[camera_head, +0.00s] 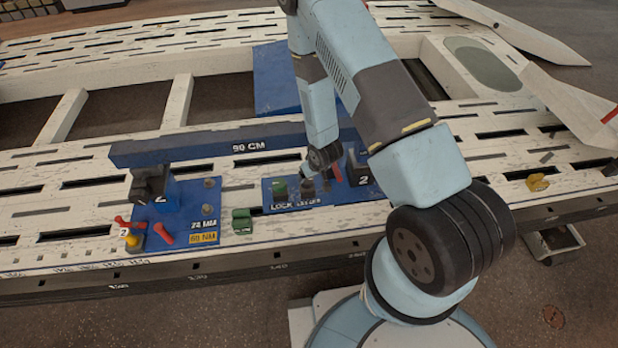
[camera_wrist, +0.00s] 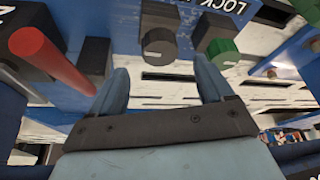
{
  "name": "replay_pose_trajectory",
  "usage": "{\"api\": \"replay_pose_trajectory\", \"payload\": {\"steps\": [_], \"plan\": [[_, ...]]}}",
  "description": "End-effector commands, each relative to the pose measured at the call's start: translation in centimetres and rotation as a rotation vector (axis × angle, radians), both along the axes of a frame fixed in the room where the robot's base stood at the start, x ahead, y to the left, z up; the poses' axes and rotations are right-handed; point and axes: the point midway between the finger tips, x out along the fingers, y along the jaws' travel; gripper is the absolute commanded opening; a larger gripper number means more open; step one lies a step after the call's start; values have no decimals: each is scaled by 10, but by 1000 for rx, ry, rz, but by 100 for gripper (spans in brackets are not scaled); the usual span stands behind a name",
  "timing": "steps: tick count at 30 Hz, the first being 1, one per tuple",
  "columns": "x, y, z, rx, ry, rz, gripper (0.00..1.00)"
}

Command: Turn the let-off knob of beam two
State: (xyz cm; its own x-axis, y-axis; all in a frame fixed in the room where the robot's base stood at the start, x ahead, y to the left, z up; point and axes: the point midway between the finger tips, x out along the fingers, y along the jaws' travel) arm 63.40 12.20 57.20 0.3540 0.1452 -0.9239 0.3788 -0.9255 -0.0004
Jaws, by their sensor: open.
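A blue panel (camera_head: 267,208) in front of the long blue beam marked 90 CM (camera_head: 215,147) carries a green knob (camera_head: 279,190) by the word LOCK. Beside it is a dark knob (camera_head: 307,187), by a label that seems to read LET OFF. In the wrist view the dark knob (camera_wrist: 158,45) lies ahead between my fingers, and the green knob (camera_wrist: 222,52) is just beyond the right finger. My gripper (camera_wrist: 160,82) is open and empty, apart from both knobs. In the head view my arm's end hangs close above the dark knob, its fingertips small.
A red lever (camera_wrist: 50,58) stands left of my gripper. Black clamps marked 2 stand at the beam's left end (camera_head: 150,185) and right end (camera_head: 357,168). Red levers (camera_head: 163,233), a yellow piece (camera_head: 131,238) and a green block (camera_head: 242,221) sit at left.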

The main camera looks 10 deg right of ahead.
Motion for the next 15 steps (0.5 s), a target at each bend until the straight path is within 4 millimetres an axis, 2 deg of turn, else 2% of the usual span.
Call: {"api": "replay_pose_trajectory", "payload": {"steps": [6, 15], "plan": [[-11, -5, 32, 0, -1, -1, 80], [-24, -10, 63, 0, -1, 0, 80]]}}
